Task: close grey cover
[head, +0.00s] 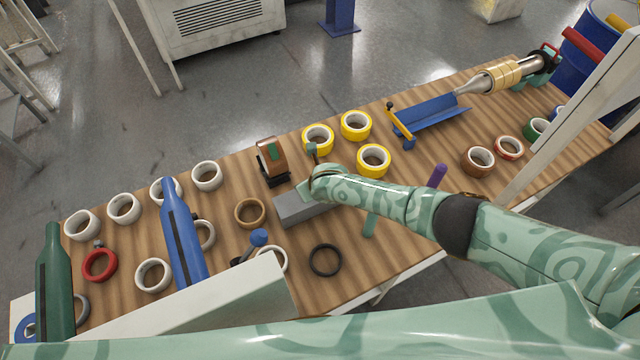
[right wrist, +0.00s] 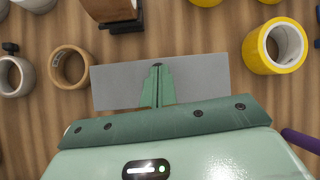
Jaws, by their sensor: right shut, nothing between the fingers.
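The grey cover (head: 296,212) is a long, flat-topped grey block low on the wooden workbench, near the middle of the head view. In the right wrist view it is a flat grey rectangle (right wrist: 202,82). My right gripper (head: 304,190) reaches in from the right, over the block; the hand and forearm hide its right end. In the right wrist view the right gripper (right wrist: 157,72) is shut, with its green fingers together over the middle of the grey surface. I cannot tell whether they touch it. My left gripper is out of view.
A brown tape dispenser (head: 272,161) stands just behind the grey block. A tan roll (head: 250,212) lies to its left, and yellow rolls (head: 373,160) lie behind and right. A black ring (head: 325,260) lies in front. A purple handle (head: 439,174) stands near my right forearm.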

